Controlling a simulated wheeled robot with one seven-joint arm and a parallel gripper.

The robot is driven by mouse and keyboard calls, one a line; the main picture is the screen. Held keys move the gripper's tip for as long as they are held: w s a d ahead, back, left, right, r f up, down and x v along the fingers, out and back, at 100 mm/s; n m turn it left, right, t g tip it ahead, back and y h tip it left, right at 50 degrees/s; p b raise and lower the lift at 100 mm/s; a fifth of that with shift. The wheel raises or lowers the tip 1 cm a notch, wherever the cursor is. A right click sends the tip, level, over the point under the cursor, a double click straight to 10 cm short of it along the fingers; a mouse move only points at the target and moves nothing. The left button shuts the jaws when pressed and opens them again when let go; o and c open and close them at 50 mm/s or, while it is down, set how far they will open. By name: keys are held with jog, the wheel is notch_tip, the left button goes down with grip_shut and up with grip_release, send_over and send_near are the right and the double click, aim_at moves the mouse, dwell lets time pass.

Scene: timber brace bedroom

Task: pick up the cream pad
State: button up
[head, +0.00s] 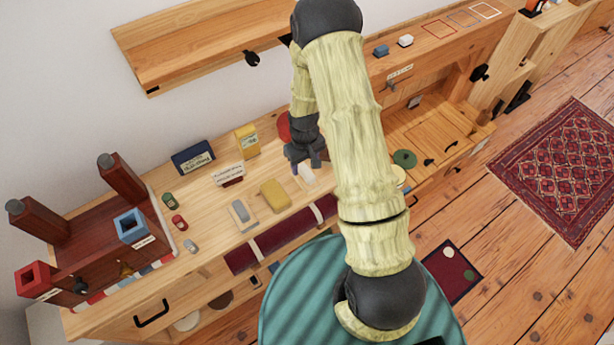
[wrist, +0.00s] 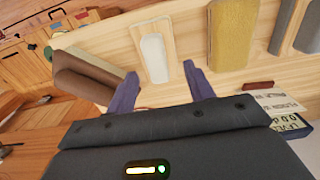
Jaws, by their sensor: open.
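The cream pad (wrist: 155,58) lies flat on a pale wooden board in the wrist view, long and narrow with rounded ends. In the head view it shows as a small pale shape (head: 307,174) just below my gripper (head: 306,162), partly hidden by it. My gripper is open and empty. In the wrist view its two purple-grey fingers (wrist: 160,88) are spread apart, with the pad ahead of and between their tips. I see no finger touching the pad.
A yellow pad (head: 275,195) and a grey pad (head: 240,213) lie to the left on the bench. A brown block (wrist: 85,75) sits close beside the cream pad's board. Small signs (head: 228,174) and a yellow box (head: 247,140) stand behind.

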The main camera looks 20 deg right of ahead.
aim_at(306, 171)
jog(key=shift+d+f+p, duration=0.15)
jog(key=shift+f+p, duration=0.25)
jog(key=shift+f, duration=0.8)
jog(key=shift+d+f+p, duration=0.15)
jog(key=shift+f+p, duration=0.2)
jog(key=shift+f, duration=0.8)
grip_shut()
jog(key=shift+r, duration=0.1)
notch_tip(306, 171, up, 10)
jog(key=shift+f+b, duration=0.1)
jog(key=shift+b, duration=1)
